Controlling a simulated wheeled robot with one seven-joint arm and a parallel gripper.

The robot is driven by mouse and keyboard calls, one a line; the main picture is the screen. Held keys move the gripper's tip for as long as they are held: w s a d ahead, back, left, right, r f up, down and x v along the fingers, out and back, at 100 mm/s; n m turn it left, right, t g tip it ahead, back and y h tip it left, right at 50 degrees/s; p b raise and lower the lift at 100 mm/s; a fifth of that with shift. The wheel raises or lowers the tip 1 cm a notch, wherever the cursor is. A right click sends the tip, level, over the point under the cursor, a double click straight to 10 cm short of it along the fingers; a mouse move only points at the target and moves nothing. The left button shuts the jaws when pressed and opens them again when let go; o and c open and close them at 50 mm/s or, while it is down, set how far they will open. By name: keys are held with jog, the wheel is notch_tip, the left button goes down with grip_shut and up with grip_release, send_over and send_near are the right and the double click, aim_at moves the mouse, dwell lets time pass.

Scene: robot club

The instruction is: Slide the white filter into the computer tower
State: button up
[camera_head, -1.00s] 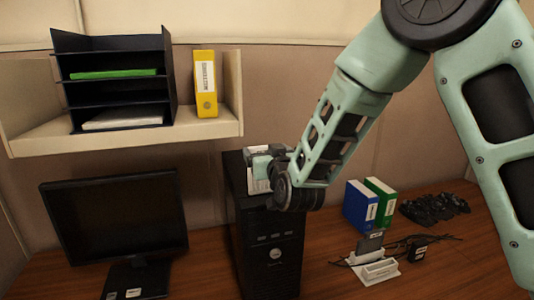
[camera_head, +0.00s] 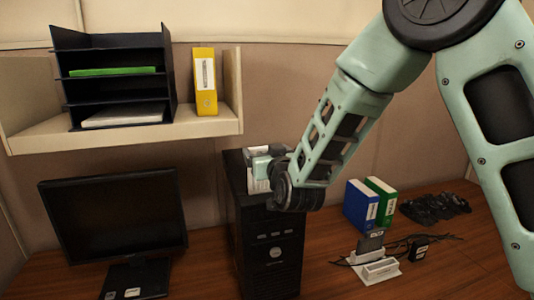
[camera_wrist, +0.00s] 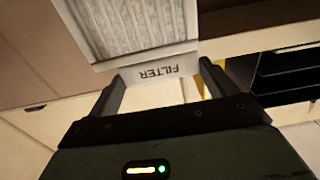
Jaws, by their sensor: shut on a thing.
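The white filter (camera_wrist: 158,72) fills the upper middle of the wrist view, with a pleated face and a label strip reading FILTER. My gripper (camera_wrist: 160,86) is shut on that strip, one finger at each side. In the head view my gripper (camera_head: 262,166) is over the top of the black computer tower (camera_head: 272,250), beside a pale piece that is mostly hidden by my wrist. The tower stands upright on the desk. Whether the filter touches the tower or sits in an opening cannot be told.
A monitor (camera_head: 112,218) stands left of the tower. A shelf (camera_head: 190,128) above holds a dark paper tray (camera_head: 112,60) and a yellow binder (camera_head: 205,80). Blue (camera_head: 360,205) and green binders (camera_head: 382,200), cables and a white holder (camera_head: 380,271) lie to the right.

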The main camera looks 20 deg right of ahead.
aim_at(267, 195)
jog(key=shift+f+b, duration=4.35)
jog(key=shift+b, duration=0.2)
dwell(1.5)
jog(key=o, duration=1.1)
notch_tip(267, 195, up, 7)
jog(key=p, duration=0.3)
jog(key=shift+p, duration=0.35)
